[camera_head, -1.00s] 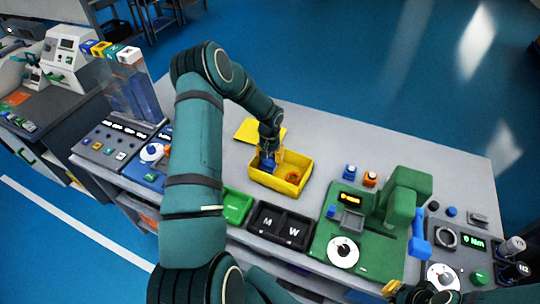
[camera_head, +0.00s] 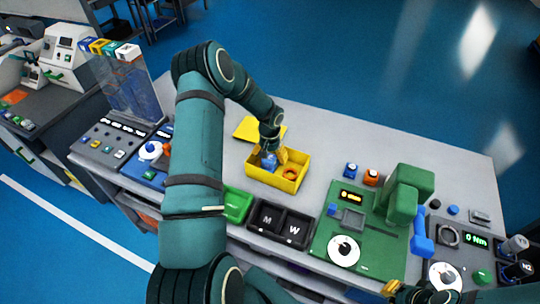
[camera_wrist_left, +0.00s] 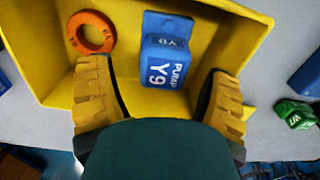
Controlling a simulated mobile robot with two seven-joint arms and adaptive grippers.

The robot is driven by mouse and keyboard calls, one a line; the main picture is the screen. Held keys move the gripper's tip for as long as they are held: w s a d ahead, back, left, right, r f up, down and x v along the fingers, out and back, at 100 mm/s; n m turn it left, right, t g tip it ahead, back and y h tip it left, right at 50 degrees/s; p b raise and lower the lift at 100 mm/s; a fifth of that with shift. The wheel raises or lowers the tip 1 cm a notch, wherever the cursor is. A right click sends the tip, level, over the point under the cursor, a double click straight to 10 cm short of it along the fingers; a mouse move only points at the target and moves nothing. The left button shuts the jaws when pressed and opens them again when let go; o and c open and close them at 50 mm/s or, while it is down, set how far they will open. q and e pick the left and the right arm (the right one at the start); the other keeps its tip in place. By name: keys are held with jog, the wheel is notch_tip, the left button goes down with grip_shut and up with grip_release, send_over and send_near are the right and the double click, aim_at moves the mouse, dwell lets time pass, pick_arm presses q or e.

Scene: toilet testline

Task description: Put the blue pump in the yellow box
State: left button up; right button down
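The blue pump (camera_wrist_left: 165,60), labelled "PUMP Y9", lies inside the yellow box (camera_wrist_left: 215,50) on its floor. In the head view the blue pump (camera_head: 268,160) shows in the left part of the yellow box (camera_head: 283,183). My left gripper (camera_wrist_left: 157,85) is open, with its yellow fingers spread on both sides of the pump and gaps between them and it. In the head view my left gripper (camera_head: 271,152) is over the box. My right gripper (camera_head: 391,287) shows only partly at the bottom edge; its opening is unclear.
An orange ring (camera_head: 290,174) lies in the box beside the pump. A yellow lid-like plate (camera_head: 246,128) lies behind the box. Black M and W bins (camera_head: 279,222), a green bin (camera_head: 237,206) and a green machine (camera_head: 404,195) stand nearby.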

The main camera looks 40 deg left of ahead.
aim_at(270, 158)
pick_arm(q)
jog(key=shift+r, duration=0.1)
jog(key=shift+r+p, duration=0.25)
jog(key=shift+p, duration=0.15)
notch_tip(270, 158, up, 12)
jog(key=r, duration=0.1)
jog(key=s+d+f+h, duration=0.1)
jog(key=s+d+f, duration=0.2)
jog(key=d, duration=0.7)
jog(key=s+d+f+m+t+h, duration=0.1)
jog(key=s+d+f, duration=0.2)
jog(key=d, duration=0.7)
jog(key=s+d+f+h, duration=0.2)
jog(key=d+f, duration=0.3)
jog(key=d, duration=0.4)
jog(key=shift+s+d+m+t, duration=0.2)
jog(key=shift+s, duration=0.25)
jog(key=shift+s+d+m+t, duration=0.2)
jog(key=shift+s, duration=0.25)
jog(key=s+d, duration=0.1)
jog(key=s, duration=0.1)
jog(key=s+d, duration=0.1)
jog(key=s, duration=0.1)
jog(key=s+d, duration=0.1)
jog(key=s, duration=0.1)
jog(key=shift+d+f, duration=0.15)
jog(key=shift+f, duration=0.05)
